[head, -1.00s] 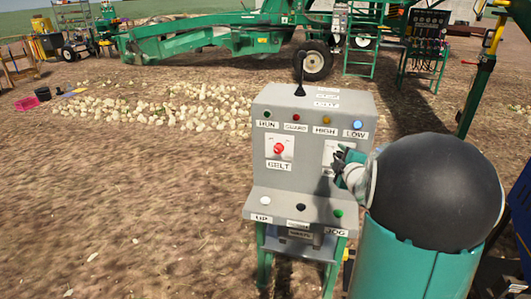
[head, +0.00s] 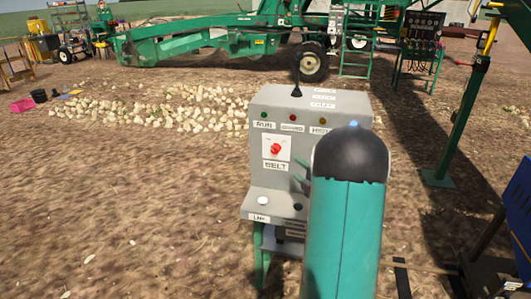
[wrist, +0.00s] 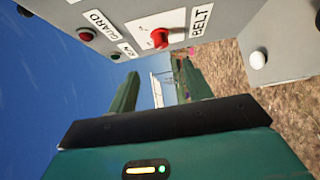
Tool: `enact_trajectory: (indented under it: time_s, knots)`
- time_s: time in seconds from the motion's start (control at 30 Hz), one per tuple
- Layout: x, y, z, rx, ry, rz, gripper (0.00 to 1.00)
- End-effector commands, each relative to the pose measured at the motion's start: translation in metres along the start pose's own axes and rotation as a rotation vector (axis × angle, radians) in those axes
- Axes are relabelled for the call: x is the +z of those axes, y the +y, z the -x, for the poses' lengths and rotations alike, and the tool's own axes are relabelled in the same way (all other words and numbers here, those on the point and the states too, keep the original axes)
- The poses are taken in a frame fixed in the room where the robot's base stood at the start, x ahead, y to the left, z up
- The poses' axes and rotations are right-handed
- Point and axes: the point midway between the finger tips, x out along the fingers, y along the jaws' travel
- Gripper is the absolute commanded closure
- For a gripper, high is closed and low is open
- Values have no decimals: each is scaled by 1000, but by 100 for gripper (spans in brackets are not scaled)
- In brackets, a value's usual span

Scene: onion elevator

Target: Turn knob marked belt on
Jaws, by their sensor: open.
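The red belt knob (head: 275,148) sits on a white plate on the grey control panel (head: 262,188), above the BELT label. It also shows in the wrist view (wrist: 160,38), at the top middle, with the BELT label to its right. My gripper (wrist: 155,88) is open, its two green fingers apart with nothing visible between them. The knob is above the fingers in that picture, apart from them. In the head view, my green fingers show just right of the belt plate, and my arm hides most of the panel's right side.
Indicator lamps and labels RUN, GUARD and HIGH line the panel above the knob. A black stick (head: 296,88) stands on top. Open dirt lies left of the panel.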

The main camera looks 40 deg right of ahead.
Motion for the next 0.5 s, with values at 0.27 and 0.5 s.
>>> enact_trajectory:
  time_s: [0.27,0.5]
  knots:
    - [6,-1,-15,5,-3,4,50]
    - [7,-1,-61,4,-4,3,50]
